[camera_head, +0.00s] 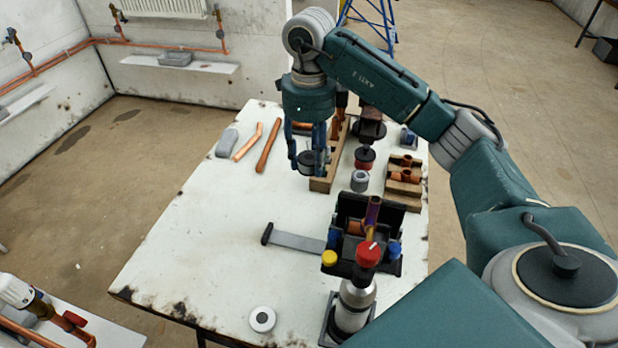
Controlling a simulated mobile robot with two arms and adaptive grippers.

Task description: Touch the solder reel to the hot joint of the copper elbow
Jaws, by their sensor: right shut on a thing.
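My right gripper (311,160) hangs fingers down over the far part of the table, shut on a dark round reel (313,158) that looks like the solder reel. The fingers hide part of it. A short copper piece (355,228), which seems to be the copper elbow, sits in a black holder (349,207) nearer the camera and right of the gripper. The reel is well apart from it. The joint is partly hidden by a torch (355,298) with a red knob and a brass tube in front. My left gripper is not in view.
The white table (205,255) is mostly clear on its left. Copper pipes (268,146) lie at the back. A wooden rack (326,182), a grey cylinder (360,181) and a fitting block (404,187) stand near the holder. A white ring (262,319) lies at the front.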

